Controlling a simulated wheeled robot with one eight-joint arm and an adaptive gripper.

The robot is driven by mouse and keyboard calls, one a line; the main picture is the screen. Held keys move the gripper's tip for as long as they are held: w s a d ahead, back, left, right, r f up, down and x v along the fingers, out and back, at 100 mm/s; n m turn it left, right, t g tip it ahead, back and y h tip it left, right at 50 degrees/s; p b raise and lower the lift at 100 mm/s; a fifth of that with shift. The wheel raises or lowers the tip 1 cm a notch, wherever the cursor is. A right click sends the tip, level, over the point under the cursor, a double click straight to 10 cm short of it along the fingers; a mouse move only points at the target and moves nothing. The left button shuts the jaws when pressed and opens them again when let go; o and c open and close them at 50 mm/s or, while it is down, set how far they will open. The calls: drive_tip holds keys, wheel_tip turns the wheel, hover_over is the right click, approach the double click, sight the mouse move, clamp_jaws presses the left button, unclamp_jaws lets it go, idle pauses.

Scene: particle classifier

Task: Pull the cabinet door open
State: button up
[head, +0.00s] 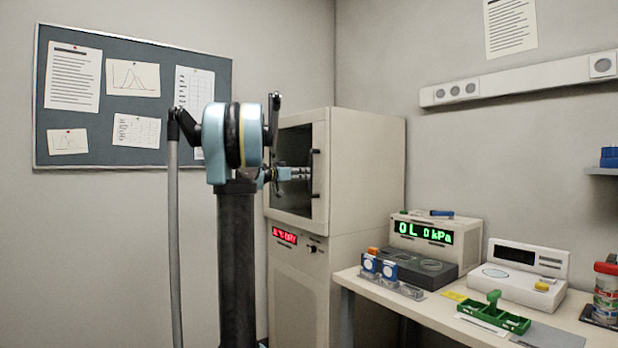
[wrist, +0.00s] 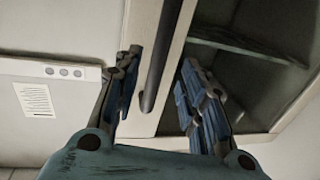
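The cabinet (head: 365,165) is a tall beige unit beside my arm in the head view. Its door (head: 291,214) has a dark glass window and looks shut. A dark vertical bar handle (head: 316,175) runs along the door's right edge. My gripper (head: 302,174) is at the door front by the handle, partly hidden behind my arm. In the wrist view my gripper (wrist: 162,90) is open, with one finger on each side of the handle (wrist: 162,52). Gaps show between the bar and both fingers. Whether the bar lies fully at fingertip depth I cannot tell.
A red display (head: 285,236) and a knob sit below the door. Right of the cabinet, a bench (head: 350,281) holds instruments, a green tray (head: 494,318) and small containers. A pinboard (head: 85,148) hangs on the wall behind my arm.

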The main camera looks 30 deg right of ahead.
drive_tip(key=x, duration=0.6)
drive_tip(key=shift+d, duration=0.35)
clamp_jaws()
